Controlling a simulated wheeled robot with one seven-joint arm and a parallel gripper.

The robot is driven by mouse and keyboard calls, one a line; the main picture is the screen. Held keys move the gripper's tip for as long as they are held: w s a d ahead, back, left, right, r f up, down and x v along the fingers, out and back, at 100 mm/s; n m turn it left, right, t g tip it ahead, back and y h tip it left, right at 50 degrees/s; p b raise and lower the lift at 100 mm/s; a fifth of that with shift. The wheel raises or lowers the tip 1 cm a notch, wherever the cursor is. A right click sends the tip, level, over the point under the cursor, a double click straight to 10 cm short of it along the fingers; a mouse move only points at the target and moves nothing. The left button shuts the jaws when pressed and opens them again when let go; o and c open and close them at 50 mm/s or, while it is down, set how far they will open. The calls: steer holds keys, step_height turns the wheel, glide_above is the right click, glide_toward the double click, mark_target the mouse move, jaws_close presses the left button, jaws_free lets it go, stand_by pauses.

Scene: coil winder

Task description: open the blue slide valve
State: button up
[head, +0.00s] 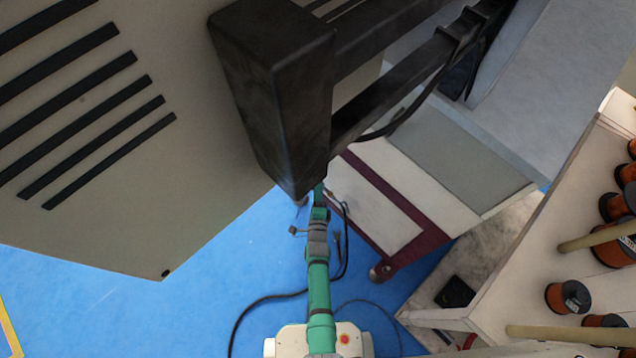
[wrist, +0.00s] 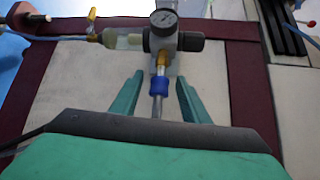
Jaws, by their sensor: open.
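The blue slide valve (wrist: 156,86) is a small blue sleeve on a thin grey pipe, below a brass fitting (wrist: 161,62), in the wrist view. My gripper (wrist: 159,78) is open, with one teal finger on each side of the blue sleeve. Gaps show between the sleeve and both fingers, so it is not gripped. In the head view my teal arm reaches up to the dark machine block, and I cannot make out the valve there.
A pressure gauge (wrist: 164,21) and regulator body sit just beyond the valve. Yellow-handled fittings (wrist: 95,38) are on the line to the left. In the head view a large black block (head: 272,85) overhangs my arm's end. A rack of copper spools (head: 568,297) stands right. Cables lie on the blue floor (head: 215,285).

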steer(key=s+r, duration=0.1)
steer(key=s, duration=0.8)
steer(key=shift+s+a, duration=0.35)
steer(key=shift+a, duration=0.05)
steer(key=s+a+r+n+y, duration=0.1)
steer(key=s+r+n, duration=0.45)
steer(key=s, duration=0.35)
steer(key=s+r+n, duration=0.5)
steer(key=s+r, duration=0.1)
steer(key=s, duration=0.3)
steer(key=s+r+n, duration=0.4)
steer(key=r+n, duration=0.1)
steer(key=r, duration=0.4)
steer(key=s+a+r+n+g, duration=0.1)
steer(key=s+r+n, duration=0.3)
steer(key=r, duration=0.5)
steer(key=shift+s+a+n, duration=0.15)
steer(key=shift+s+n, duration=0.2)
steer(key=shift+s, duration=0.1)
steer(key=shift+r, duration=0.1)
steer(key=shift+c, duration=1.4)
steer(key=shift+w, duration=0.1)
